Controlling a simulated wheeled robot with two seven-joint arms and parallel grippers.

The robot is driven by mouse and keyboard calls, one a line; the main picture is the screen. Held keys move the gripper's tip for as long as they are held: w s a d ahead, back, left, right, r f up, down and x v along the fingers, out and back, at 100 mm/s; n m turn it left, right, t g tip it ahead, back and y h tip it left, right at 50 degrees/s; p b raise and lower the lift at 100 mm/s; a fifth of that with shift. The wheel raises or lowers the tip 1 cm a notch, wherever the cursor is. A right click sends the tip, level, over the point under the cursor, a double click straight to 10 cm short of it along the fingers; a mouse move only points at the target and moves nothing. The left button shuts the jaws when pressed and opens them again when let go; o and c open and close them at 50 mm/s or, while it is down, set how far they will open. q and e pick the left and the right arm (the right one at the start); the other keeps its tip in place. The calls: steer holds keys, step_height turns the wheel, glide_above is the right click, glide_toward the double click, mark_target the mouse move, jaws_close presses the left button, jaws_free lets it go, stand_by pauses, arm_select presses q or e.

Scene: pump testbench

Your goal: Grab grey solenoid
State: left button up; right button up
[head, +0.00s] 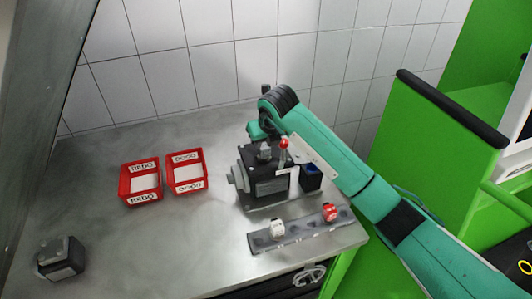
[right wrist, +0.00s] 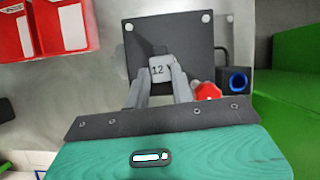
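The grey solenoid (right wrist: 160,69), marked 12, sits on the square black top of the pump block (right wrist: 196,27). In the head view the block (head: 266,187) stands at the middle of the steel table, and the grey solenoid (head: 265,153) shows small on top. My right gripper (right wrist: 160,80) reaches down over it, one grey finger on each side of the solenoid. Little or no gap shows, and I cannot tell whether the fingers touch it. In the head view its wrist hides the fingers in part. My left gripper is not in view.
A red knob (head: 284,143) and a blue-topped box (head: 311,177) stand close right of the solenoid. A grey rail (head: 300,235) with white and red parts lies in front. Two red bins (head: 141,196) stand left. A dark block (head: 61,258) sits front left.

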mark_target(265, 152)
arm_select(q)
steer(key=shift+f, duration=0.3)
arm_select(e)
steer(key=f, duration=0.3)
steer(key=shift+s+d+f+g, duration=0.15)
steer(key=shift+s+d+g, duration=0.05)
steer(key=shift+s+g, duration=0.1)
jaws_close()
steer(key=shift+w+r+b, duration=0.25)
steer(key=shift+r+b, duration=0.2)
steer(key=shift+r, duration=0.2)
steer(key=r, duration=0.1)
steer(key=w+r+b, duration=0.1)
steer(key=r, duration=0.1)
steer(key=w+r+b, duration=0.1)
steer(key=r, duration=0.1)
steer(key=shift+w+a, duration=0.15)
steer(key=shift+a, duration=0.2)
arm_select(q)
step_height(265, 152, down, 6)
steer(key=b, duration=0.3)
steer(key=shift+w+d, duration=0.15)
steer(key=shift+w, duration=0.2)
arm_select(e)
step_height(265, 152, up, 14)
steer(key=shift+s+f, duration=0.25)
steer(key=shift+s, duration=0.2)
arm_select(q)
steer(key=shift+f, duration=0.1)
